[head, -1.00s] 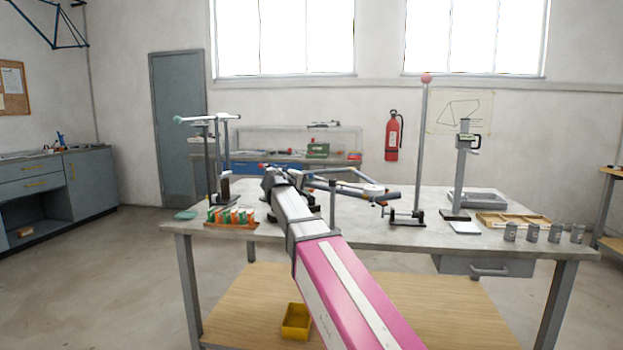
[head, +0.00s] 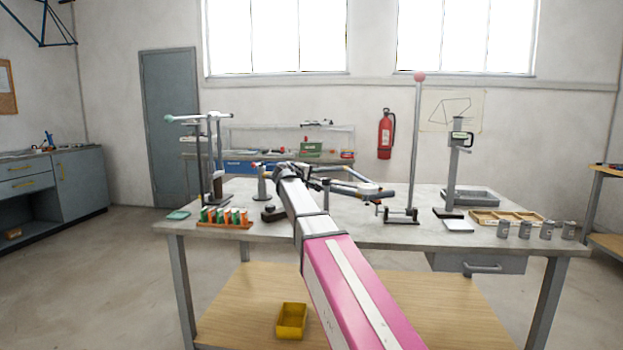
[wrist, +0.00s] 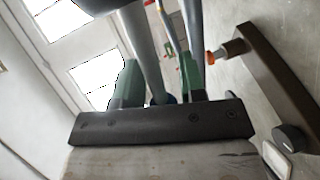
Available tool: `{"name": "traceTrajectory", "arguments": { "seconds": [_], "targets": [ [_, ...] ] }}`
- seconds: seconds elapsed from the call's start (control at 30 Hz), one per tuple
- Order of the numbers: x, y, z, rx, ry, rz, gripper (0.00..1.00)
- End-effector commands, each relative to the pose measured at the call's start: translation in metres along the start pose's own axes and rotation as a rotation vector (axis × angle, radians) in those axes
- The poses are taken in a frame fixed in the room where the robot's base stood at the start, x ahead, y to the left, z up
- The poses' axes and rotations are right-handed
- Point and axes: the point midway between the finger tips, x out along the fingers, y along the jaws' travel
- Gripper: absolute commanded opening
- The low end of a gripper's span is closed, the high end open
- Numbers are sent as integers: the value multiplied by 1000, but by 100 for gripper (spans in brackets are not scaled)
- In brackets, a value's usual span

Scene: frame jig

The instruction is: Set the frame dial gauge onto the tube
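My gripper (head: 287,172) is over the middle of the bench in the head view, mostly hidden by my arm. In the wrist view its green fingers (wrist: 160,75) stand apart. A grey tube (wrist: 147,50) shows between them, with bright space beside it, so I see no firm grip. A second grey tube (wrist: 194,35) passes near the right finger. In the head view frame tubes (head: 345,186) lie just right of my gripper, ending in a dark, orange-tipped part. I cannot clearly pick out the dial gauge in these views.
A tall post with a pink ball (head: 419,77) and a column gauge (head: 460,138) stand on the right of the bench (head: 330,238). Small cans (head: 525,229) line the right front. A rack with orange and green pieces (head: 225,222) and a tall stand (head: 213,160) are at left.

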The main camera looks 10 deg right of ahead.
Motion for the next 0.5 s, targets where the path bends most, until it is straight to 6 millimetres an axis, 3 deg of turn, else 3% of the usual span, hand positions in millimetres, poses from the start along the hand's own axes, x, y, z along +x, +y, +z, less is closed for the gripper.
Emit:
{"name": "traceTrajectory", "arguments": {
  "seconds": [0.33, 0.47, 0.5],
  "targets": [
    [4, 0, 0, 0, 0, 0, 38],
    [4, 0, 0, 0, 0, 0, 0],
    [4, 0, 0, 0, 0, 0, 0]
  ]
}}
